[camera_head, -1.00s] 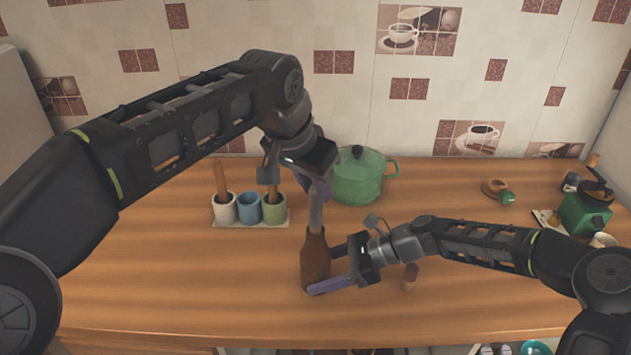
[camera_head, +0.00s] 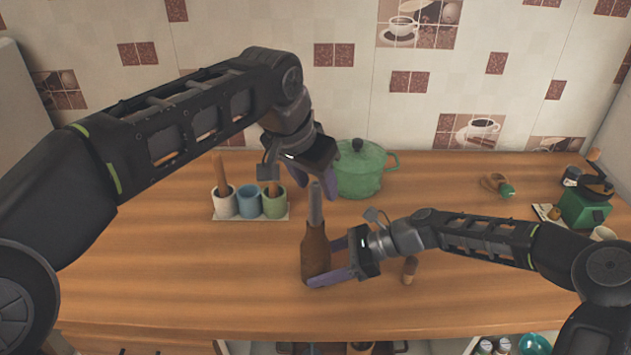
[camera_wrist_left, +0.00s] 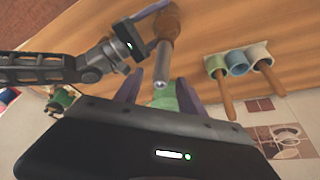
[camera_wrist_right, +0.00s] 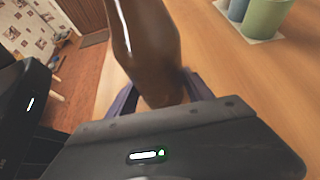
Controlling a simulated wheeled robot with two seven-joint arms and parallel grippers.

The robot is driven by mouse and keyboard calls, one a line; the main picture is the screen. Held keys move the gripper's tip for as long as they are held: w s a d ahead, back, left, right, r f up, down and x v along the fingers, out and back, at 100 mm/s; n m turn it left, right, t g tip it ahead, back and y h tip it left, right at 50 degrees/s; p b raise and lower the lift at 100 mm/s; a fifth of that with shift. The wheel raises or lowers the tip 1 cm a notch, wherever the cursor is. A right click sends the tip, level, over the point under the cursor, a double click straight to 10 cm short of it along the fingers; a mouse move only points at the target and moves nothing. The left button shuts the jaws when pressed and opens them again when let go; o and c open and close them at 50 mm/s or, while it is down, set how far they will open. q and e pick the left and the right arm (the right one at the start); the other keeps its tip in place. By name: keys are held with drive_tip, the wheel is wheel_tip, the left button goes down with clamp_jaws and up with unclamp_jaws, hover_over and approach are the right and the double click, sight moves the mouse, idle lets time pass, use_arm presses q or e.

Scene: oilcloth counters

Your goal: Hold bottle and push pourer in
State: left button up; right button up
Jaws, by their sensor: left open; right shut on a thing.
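A brown bottle (camera_head: 315,258) stands upright on the wooden counter. The grey pourer (camera_head: 315,205) sticks up from its mouth, in line with the neck; how deep it sits I cannot tell. My right gripper (camera_head: 327,262) is shut on the bottle's body from the right, and the bottle also fills the right wrist view (camera_wrist_right: 145,50). My left gripper (camera_head: 322,190) is open above and around the pourer's top end. In the left wrist view the pourer (camera_wrist_left: 162,68) points toward the open purple fingers, apart from them.
A green pot (camera_head: 358,172) stands behind the bottle. Three cups on a tray (camera_head: 250,215) stand to the left. A small brown cork-like piece (camera_head: 409,270) stands near my right wrist. The front left counter is clear.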

use_arm(q)
drive_tip(key=v, duration=0.7)
drive_tip(key=shift+r, duration=0.1)
idle(0.5)
use_arm(e)
drive_tip(key=o, duration=1.1)
drive_tip(key=shift+c, duration=0.2)
drive_tip(key=v, duration=1.2)
